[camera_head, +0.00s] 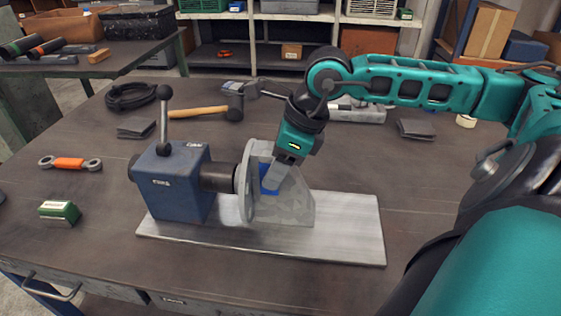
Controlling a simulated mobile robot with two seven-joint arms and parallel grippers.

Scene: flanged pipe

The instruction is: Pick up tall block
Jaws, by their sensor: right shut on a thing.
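My right gripper (272,185) reaches down from the right and is shut on a small blue block (264,174). The fingers hide part of the block, so its full height does not show. Gripper and block are at the grey flange disc (247,190) and its angled grey support (294,204). I cannot tell whether the block touches either of them. My left gripper is out of view.
A blue machine housing (174,188) with an upright black lever stands on the pale metal plate (345,225). A hammer (200,112), black cable coil (130,96), orange link (70,163) and green box (59,212) lie around.

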